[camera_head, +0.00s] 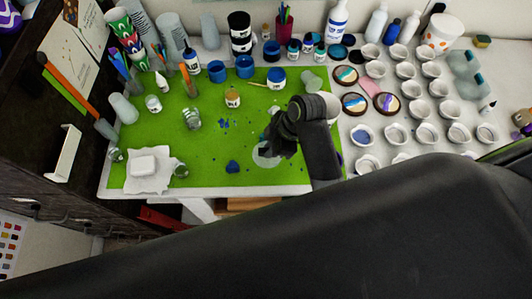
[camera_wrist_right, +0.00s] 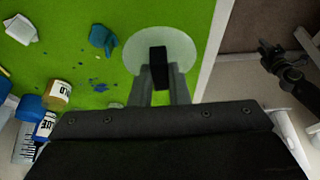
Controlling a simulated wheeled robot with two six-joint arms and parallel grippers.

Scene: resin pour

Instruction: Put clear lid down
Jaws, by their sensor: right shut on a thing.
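The clear lid (camera_head: 264,158) is a translucent pale disc over the green mat, at the right front of it in the head view. It also shows in the right wrist view (camera_wrist_right: 184,48), with a dark upright piece at its middle. My right gripper (camera_head: 277,146) is above the lid and shut on it; its grey fingers show in the right wrist view (camera_wrist_right: 162,82). I cannot tell whether the lid touches the mat. My left gripper (camera_wrist_right: 268,50) seems to be the dark part beyond the table edge in the right wrist view; its jaw state is unclear.
The green mat (camera_head: 215,150) has a blue blob (camera_head: 232,167) left of the lid. A gold-labelled jar (camera_head: 232,98) stands behind. Several blue-lidded pots line the back. Several white cups (camera_head: 425,133) fill the right side. A white cloth (camera_head: 140,182) lies front left.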

